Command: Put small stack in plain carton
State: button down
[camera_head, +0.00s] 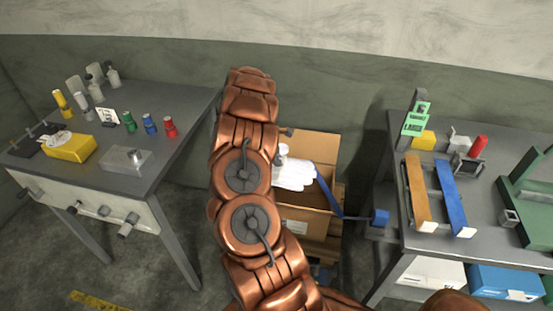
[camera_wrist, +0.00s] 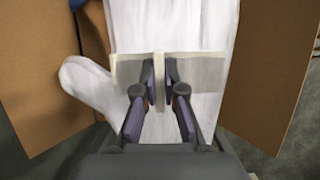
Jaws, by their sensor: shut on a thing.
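My gripper (camera_wrist: 160,75) is shut on a small pale stack (camera_wrist: 202,66), a flat off-white block whose two halves show on either side of the fingers. In the wrist view the stack is over a large white glove-shaped thing (camera_wrist: 85,80); I cannot tell whether they touch. The brown carton (camera_head: 308,227) stands open between the two tables, with the white glove shape (camera_head: 294,176) at its opening. Its brown flaps (camera_wrist: 268,70) show on both sides in the wrist view. My arm hides my gripper and the stack in the head view.
The left grey table (camera_head: 185,105) holds a yellow tissue box (camera_head: 69,148), a metal box and colored cans. The right table (camera_head: 495,190) holds orange and blue bars and a green machine. A blue strap (camera_head: 328,194) crosses the carton's right side. The carton rests on wood.

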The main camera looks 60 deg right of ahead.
jog(key=shift+f+b, duration=0.65)
jog(key=shift+f, duration=1.45)
jog(key=shift+f, duration=0.1)
jog(key=shift+f+b, duration=3.6)
jog(key=shift+f, duration=6.25)
